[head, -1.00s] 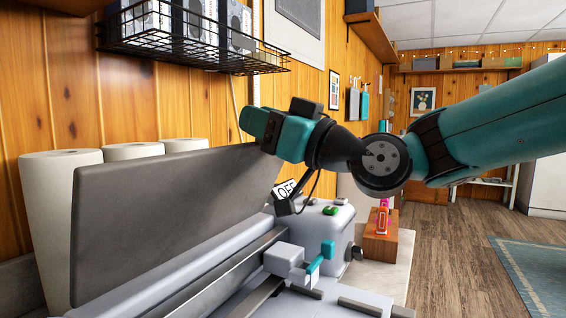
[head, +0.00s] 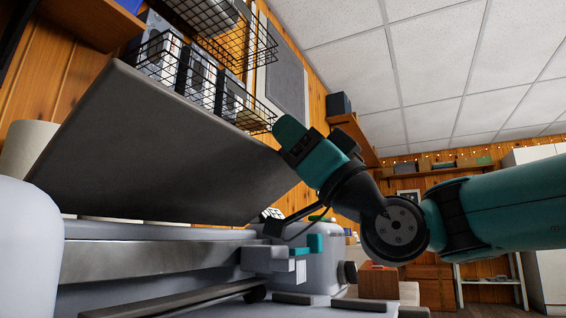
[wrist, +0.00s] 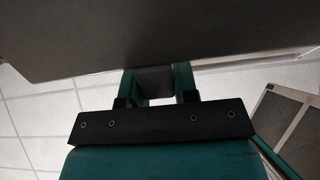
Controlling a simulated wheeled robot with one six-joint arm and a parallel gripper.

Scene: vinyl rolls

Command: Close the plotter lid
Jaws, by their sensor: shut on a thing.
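The plotter lid (head: 165,145) is a large dark grey panel, raised and slanted over the plotter (head: 160,232) in the head view. My gripper (head: 286,138) is at the lid's right edge. In the wrist view the lid (wrist: 150,35) fills the top of the picture. There the two teal fingers of my gripper (wrist: 155,84) are shut on a short dark piece at the lid's edge. The plotter's light grey body, metal rail and teal lever (head: 315,243) lie below the lid. The lid's hinge side is partly hidden.
A black wire basket (head: 200,80) with boxes hangs on the wood wall close above the lid. White rolls (head: 28,140) stand behind the lid at left. A wooden block (head: 378,282) sits right of the plotter, below my arm.

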